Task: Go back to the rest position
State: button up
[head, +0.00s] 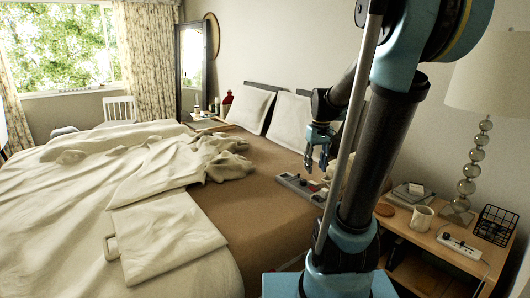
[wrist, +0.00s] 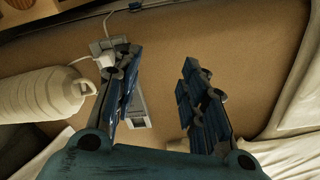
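My gripper (head: 318,160) is in the air above the brown bed cover near the pillows in the head view. In the wrist view my gripper (wrist: 160,95) has its two blue fingers apart with nothing between them. A grey power strip (head: 300,186) lies on the bed below the gripper; it also shows in the wrist view (wrist: 137,110), partly hidden behind the left finger. A white plug with a cord (wrist: 107,60) is at the strip's upper end in the wrist view.
A nightstand (head: 405,225) at the right holds a mug (head: 422,217), a lamp (head: 466,187), a wire basket (head: 495,226) and another power strip (head: 460,245). Pillows (head: 291,122) stand against the wall.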

jog(key=s+f+m, duration=0.1)
jog(key=s+f, duration=0.4)
jog(key=s, duration=0.5)
jog(key=s+f+m+t, duration=0.1)
jog(key=s+f, duration=0.4)
jog(key=s, duration=0.4)
jog(key=shift+s, duration=0.4)
jog(key=shift+w+f, duration=0.15)
jog(key=shift+w, duration=0.3)
